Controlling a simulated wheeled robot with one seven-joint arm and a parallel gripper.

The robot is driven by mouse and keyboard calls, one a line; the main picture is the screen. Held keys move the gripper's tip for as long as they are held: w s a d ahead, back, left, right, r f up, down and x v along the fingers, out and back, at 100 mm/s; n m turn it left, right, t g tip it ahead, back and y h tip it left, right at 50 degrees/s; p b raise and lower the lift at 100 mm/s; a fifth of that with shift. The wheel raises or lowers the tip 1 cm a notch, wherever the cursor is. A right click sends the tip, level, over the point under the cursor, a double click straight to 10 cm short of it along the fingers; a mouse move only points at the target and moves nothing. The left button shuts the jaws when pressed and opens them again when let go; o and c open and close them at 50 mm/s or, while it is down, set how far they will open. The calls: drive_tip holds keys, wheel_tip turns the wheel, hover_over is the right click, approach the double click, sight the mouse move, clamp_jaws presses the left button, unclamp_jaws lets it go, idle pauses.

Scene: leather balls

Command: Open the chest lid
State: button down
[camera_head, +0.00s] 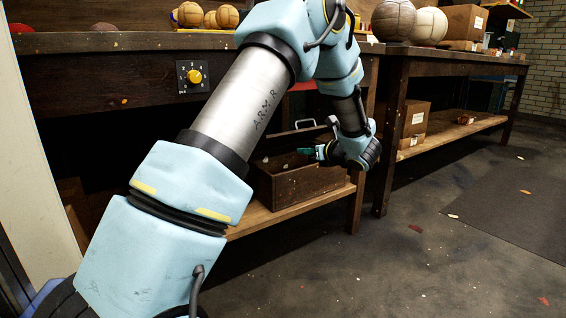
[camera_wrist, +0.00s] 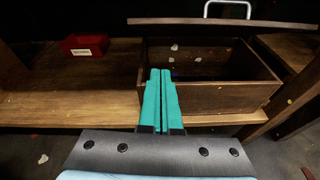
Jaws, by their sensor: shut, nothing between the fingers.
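The dark wooden chest (camera_head: 302,187) stands on the lower shelf under the bench. It also shows in the wrist view (camera_wrist: 225,98), with its inside visible from above. Its lid (camera_wrist: 235,22) is raised at the back and seen nearly edge-on, with a metal handle (camera_wrist: 228,8) on it. The handle also shows in the head view (camera_head: 305,123). My gripper (camera_wrist: 161,72) has its teal fingers pressed together with nothing between them. In the head view my gripper (camera_head: 305,151) is at the chest's opening, below the handle. I cannot tell whether the fingers touch the chest.
A red bin (camera_wrist: 85,46) sits on the shelf left of the chest. The bench top (camera_head: 110,41) overhangs the shelf, and a table leg (camera_head: 390,140) stands to the right. Cardboard boxes (camera_head: 414,120) lie on the right shelf. The floor (camera_head: 400,260) in front is mostly clear.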

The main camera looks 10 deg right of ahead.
sight(291, 133)
drive_tip(key=w+a+n+b, duration=0.1)
drive_tip(key=w+a+b, duration=0.3)
drive_tip(key=w, duration=0.5)
drive_tip(key=shift+w+a+r+b, duration=0.25)
drive_tip(key=shift+a+b, duration=0.1)
drive_tip(key=shift+a, duration=0.35)
drive_tip(key=w+r, duration=0.1)
drive_tip(key=r, duration=0.1)
drive_tip(key=w+a+r+p, duration=0.1)
drive_tip(key=r, duration=0.1)
drive_tip(key=w+r+p, duration=0.1)
drive_tip(key=r, duration=0.1)
drive_tip(key=shift+w+a+r, duration=0.1)
drive_tip(key=shift+a+r, duration=0.05)
drive_tip(key=shift+a, duration=0.1)
